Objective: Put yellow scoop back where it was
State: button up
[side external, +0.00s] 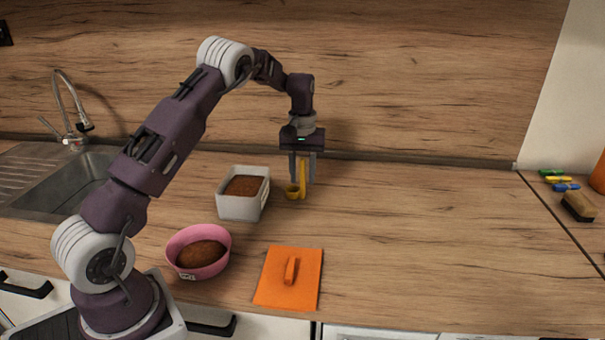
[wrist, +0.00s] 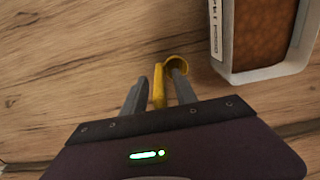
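The yellow scoop (side external: 302,178) is right of the grey container, near the back of the counter, with its handle upright and its small bowl at the bottom left. It also shows in the wrist view (wrist: 158,88). My gripper (side external: 302,180) points down over it. In the wrist view my gripper (wrist: 158,84) has its fingers apart, one on each side of the handle, with gaps visible, so it looks open. I cannot tell whether the bowl rests on the counter.
A grey container (side external: 226,207) with brown contents stands close left of the scoop. A pink bowl (side external: 175,253) with a brown loaf and an orange board (side external: 300,296) with an orange handle-like piece lie nearer the front.

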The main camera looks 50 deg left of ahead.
notch_tip(320, 180, up, 13)
jog(key=shift+f, duration=0.2)
jog(key=s+d+r+m+t, duration=0.2)
jog(key=s+d+r+m, duration=0.1)
jog(key=s+d+r, duration=0.85)
jog(key=s+d+f+m+t, duration=0.1)
jog(key=s+d+f+m, duration=0.1)
jog(key=s, duration=0.5)
jog(key=s+d+f+m+t, duration=0.1)
jog(key=s+d+f+m, duration=0.1)
jog(key=s+d, duration=0.3)
jog(key=s+d+f+m+t, duration=0.1)
jog(key=s+d+f+m, duration=0.1)
jog(key=s, duration=0.8)
jog(key=shift+d+f, duration=0.15)
jog(key=shift+d, duration=0.55)
